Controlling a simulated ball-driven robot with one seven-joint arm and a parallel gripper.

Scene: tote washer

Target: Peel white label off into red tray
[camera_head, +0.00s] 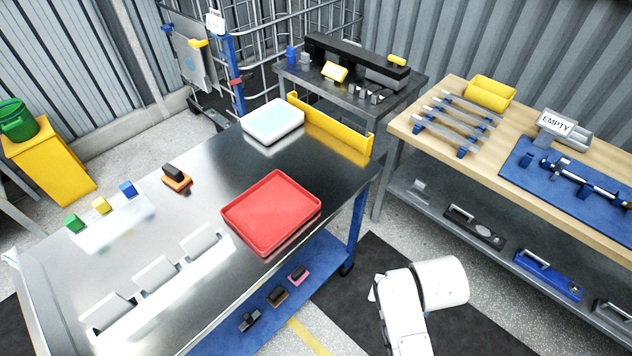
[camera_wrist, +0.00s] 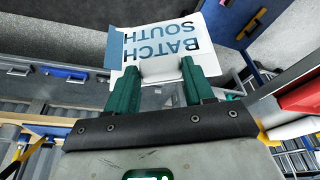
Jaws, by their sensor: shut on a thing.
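A white label (camera_wrist: 165,38) printed "BATCH SOUTH" in blue, upside down in the wrist view, has a blue strip on its left side. My gripper (camera_wrist: 160,72) has green fingers shut on the label's white tab, and the label stands out beyond the fingertips. The red tray (camera_head: 270,212) lies on the steel table in the head view, its floor bare. My arm is at the bottom right of the head view, off the table's right side, and my gripper cannot be made out there. A red edge (camera_wrist: 301,97) shows at the right of the wrist view.
The steel table (camera_head: 215,170) also bears a white tray (camera_head: 272,122), an orange-based black block (camera_head: 176,177), small coloured blocks (camera_head: 101,205) and several pale plates (camera_head: 155,273). A wooden bench (camera_head: 560,205) stands at the right. Dark matting (camera_head: 365,275) covers the floor between.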

